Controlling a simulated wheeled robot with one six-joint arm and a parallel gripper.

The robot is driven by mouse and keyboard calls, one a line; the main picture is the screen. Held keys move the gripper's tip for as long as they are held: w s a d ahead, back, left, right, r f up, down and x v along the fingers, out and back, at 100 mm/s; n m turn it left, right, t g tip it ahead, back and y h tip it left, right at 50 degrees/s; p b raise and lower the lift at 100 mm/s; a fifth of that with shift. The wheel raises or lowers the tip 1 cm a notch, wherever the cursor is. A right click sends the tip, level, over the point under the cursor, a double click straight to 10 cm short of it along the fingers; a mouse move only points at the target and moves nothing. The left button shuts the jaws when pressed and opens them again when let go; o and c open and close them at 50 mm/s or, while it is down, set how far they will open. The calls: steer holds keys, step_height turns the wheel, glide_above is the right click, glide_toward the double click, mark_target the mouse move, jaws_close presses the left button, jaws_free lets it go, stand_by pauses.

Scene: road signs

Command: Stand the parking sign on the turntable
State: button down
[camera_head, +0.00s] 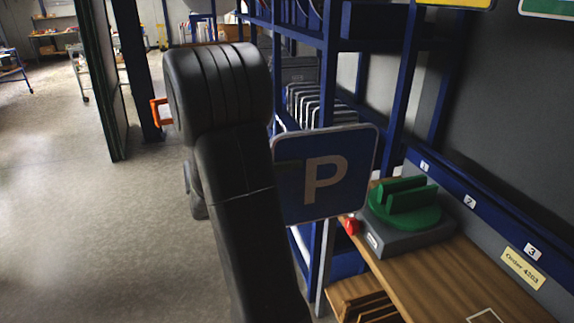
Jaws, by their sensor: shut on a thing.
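The parking sign (345,165) is a blue square plate with a white P and a pale rim. It is upright, slightly tilted in the picture, right of my black arm, which hides its left edge. It shows in front of the blue rack, and no support is visible under it. The turntable (428,212) has a green round top with two raised parallel green bars and a slot between them, on a grey base. It stands at the right on the wooden bench, and the slot looks empty. My gripper is hidden behind my arm, so its hold cannot be seen.
The wooden bench (455,282) has a blue rail with number labels and an order card (522,267) along its back. A red knob (350,225) is beside the turntable base. A blue rack (330,75) stands behind the sign. Open floor (100,230) lies left.

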mark_target(347, 154)
steer(key=x, duration=0.2)
steer(key=shift+w+d+b, duration=0.1)
steer(key=shift+d+b, duration=0.2)
steer(key=shift+d, duration=0.05)
steer(key=shift+w+d+r, duration=0.1)
steer(key=shift+w+d, duration=0.15)
steer(key=shift+d, duration=0.25)
steer(key=x, duration=2.5)
steer(key=shift+d, duration=0.15)
steer(key=shift+f+b, duration=0.35)
steer(key=shift+f, duration=0.4)
steer(key=c, duration=1.3)
jaws_free()
steer(key=b+v, duration=0.2)
steer(key=v, duration=1.1)
steer(key=shift+s+a, duration=0.1)
steer(key=shift+a, duration=0.3)
